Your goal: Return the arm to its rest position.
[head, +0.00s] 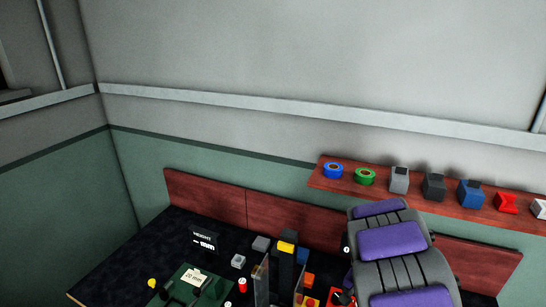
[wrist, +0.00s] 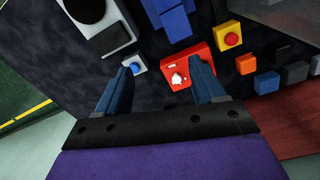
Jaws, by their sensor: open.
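My gripper (wrist: 159,64) shows in the wrist view with its two dark blue fingers spread apart and nothing between them. It points at a dark work surface that holds small objects. A red box with a white knob (wrist: 180,78) is beyond the fingers, partly covered by the right one. A small white block with a blue button (wrist: 138,65) is by the left fingertip. In the head view my purple and grey arm stands at the lower right in front of the table. My gripper's fingers cannot be made out there.
A dark table (head: 170,248) with several small objects and a green board (head: 183,288) fills the lower middle. A red-brown wall shelf (head: 382,188) carries rings and coloured blocks behind my arm. A yellow-topped dark tower (head: 286,262) stands left of my arm. Open space lies above.

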